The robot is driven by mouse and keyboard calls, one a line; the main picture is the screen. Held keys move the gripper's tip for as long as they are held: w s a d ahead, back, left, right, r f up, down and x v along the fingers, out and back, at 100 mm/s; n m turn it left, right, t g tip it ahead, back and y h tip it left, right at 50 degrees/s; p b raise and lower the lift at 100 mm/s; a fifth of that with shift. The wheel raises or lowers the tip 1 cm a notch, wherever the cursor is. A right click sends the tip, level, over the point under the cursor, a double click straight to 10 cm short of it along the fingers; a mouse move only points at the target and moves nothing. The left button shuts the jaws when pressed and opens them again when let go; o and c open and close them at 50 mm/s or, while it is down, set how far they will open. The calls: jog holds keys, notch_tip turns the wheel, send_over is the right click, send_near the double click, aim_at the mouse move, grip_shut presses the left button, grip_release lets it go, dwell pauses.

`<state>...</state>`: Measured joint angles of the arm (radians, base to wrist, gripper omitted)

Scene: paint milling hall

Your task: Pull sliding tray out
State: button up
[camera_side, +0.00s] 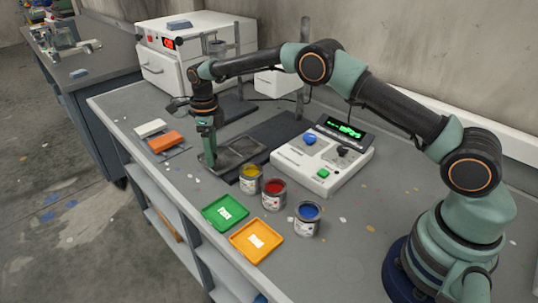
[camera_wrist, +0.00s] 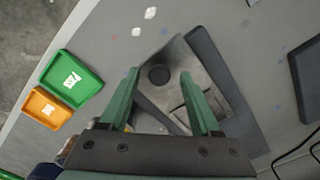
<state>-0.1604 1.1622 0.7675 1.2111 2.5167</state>
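The sliding tray (camera_side: 238,151) is a flat grey metal tray with a rim, lying on a dark base plate on the bench. In the wrist view the tray (camera_wrist: 184,62) shows a dark round knob (camera_wrist: 158,75) near its far end. My gripper (camera_side: 211,158) points down at the tray's left end in the side view. In the wrist view my gripper (camera_wrist: 159,72) has its two green fingers apart, with the knob appearing between the tips and nothing held. I cannot tell whether the fingertips touch the tray. The knob is not clearly visible in the side view.
Yellow (camera_side: 250,172), red (camera_side: 273,187) and blue (camera_side: 307,211) paint cans stand in front of the tray. Green (camera_side: 225,225) and orange (camera_side: 257,254) trays lie near the bench edge. A control box (camera_side: 322,162) is right; a white oven (camera_side: 165,75) is behind. Sponges (camera_side: 165,141) lie left.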

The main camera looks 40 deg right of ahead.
notch_tip(320, 180, up, 12)
dwell(0.6)
jog(key=s+d+r+n+t, duration=0.2)
jog(key=s+d+r+n, duration=0.1)
jog(key=s+r+n, duration=0.35)
jog(key=s+d+r+n+t, duration=0.1)
jog(key=s+d+r+n, duration=0.2)
jog(key=s+r+n, duration=0.3)
jog(key=s+d+f+n+t, duration=0.1)
jog(key=s+f+n, duration=0.1)
jog(key=s+n, duration=0.5)
jog(key=s+d+f+n+t, duration=0.1)
jog(key=s+d+f+n, duration=0.1)
jog(key=s+n, duration=0.5)
jog(key=shift+s+f+t, duration=0.15)
jog(key=shift+s+t, duration=0.15)
jog(key=shift+s, duration=0.7)
